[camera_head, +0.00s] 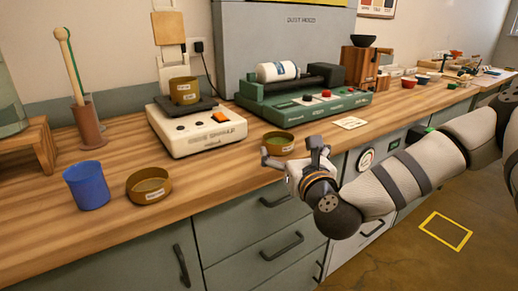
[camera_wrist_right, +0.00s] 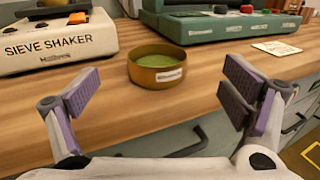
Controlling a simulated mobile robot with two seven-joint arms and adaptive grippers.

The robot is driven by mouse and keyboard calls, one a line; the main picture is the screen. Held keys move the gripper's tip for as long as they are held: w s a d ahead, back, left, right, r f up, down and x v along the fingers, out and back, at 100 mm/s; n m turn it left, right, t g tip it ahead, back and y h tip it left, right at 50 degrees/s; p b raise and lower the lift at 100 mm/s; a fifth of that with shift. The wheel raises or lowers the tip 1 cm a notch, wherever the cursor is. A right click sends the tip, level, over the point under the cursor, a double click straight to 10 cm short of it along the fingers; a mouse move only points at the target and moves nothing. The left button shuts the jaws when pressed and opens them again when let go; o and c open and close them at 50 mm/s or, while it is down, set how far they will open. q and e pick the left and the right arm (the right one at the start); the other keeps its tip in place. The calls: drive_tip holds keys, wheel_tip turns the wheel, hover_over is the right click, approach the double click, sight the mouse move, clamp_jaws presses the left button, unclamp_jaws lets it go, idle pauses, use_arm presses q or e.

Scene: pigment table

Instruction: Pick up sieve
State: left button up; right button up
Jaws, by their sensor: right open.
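A round brass sieve (camera_head: 278,143) with a white label and green contents stands upright near the counter's front edge. In the right wrist view the sieve (camera_wrist_right: 158,68) is centred beyond and between the fingers, apart from them. My right gripper (camera_head: 291,155) is open and empty at the counter edge, just in front of it; its purple-padded fingers (camera_wrist_right: 162,92) spread wide in the wrist view. Two similar brass containers show in the head view: one (camera_head: 184,91) on the sieve shaker and one (camera_head: 149,186) at the left. My left gripper is out of view.
The white sieve shaker (camera_head: 197,130) stands behind left of the near sieve. A green machine (camera_head: 310,106) stands behind it, with a paper card (camera_head: 350,122) to the right. A blue cup (camera_head: 86,186) is at left. Bare wood lies around the near sieve.

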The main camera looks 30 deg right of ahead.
sight(275, 132)
drive_tip(key=x, duration=0.6)
drive_tip(key=f+x, duration=0.1)
drive_tip(key=x, duration=0.2)
drive_tip(key=shift+w+a, duration=0.1)
drive_tip(key=shift+w, duration=0.1)
drive_tip(key=shift+r, duration=0.1)
drive_tip(key=c, duration=1.3)
